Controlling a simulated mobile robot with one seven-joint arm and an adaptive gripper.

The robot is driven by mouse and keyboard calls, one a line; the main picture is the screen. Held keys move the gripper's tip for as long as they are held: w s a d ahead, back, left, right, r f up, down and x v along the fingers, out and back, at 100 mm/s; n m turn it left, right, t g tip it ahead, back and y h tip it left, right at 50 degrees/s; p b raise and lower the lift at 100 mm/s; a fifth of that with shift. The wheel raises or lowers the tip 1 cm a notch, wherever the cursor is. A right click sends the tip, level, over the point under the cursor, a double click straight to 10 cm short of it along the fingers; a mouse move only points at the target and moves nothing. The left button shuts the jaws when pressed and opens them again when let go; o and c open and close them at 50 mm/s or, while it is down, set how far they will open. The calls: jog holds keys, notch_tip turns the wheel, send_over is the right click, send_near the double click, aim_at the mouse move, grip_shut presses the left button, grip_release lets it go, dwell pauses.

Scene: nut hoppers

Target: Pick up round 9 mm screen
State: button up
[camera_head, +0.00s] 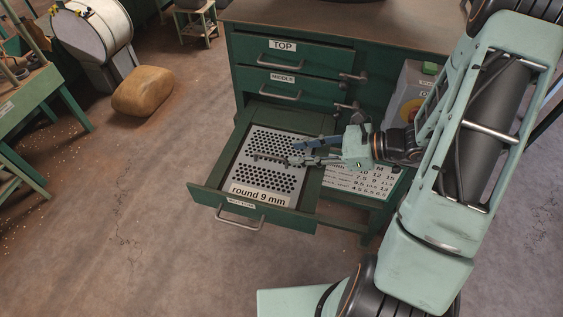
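The round 9 mm screen (240,172) is a light grey metal plate with rows of dark round holes. It lies in the pulled-out lowest drawer (197,187) of a green cabinet. A white label reading "round 9 mm" (260,194) is on its near end. A thin bar, perhaps a handle (268,157), crosses its middle. My gripper (296,152) reaches in from the right, over the right part of the screen. Its two fingers look parted, with the tips near the bar's right end. Whether they touch the bar or screen is unclear.
The TOP (291,54) and MIDDLE (291,82) drawers above are shut. A printed size chart (362,181) lies right of the open drawer, partly under my arm. A tan sack (143,91) and a drum machine (92,32) stand at left. The floor in front is clear.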

aim_at(270, 156)
jog(key=shift+d+f+m+t, duration=0.3)
jog(key=shift+d+f+m, duration=0.1)
jog(key=shift+d+m, duration=0.3)
jog(key=x, duration=0.5)
jog(key=shift+s+a+f, duration=0.1)
jog(key=x, duration=0.2)
jog(key=p+x, duration=0.1)
jog(key=x, duration=0.2)
jog(key=shift+s+a+r, duration=0.1)
jog(key=shift+s+r, duration=0.1)
jog(key=shift+r, duration=0.05)
jog(key=shift+w+a+f, duration=0.1)
jog(key=shift+w+a, duration=0.05)
jog(key=shift+a, duration=0.05)
jog(key=shift+c, duration=0.3)
grip_shut()
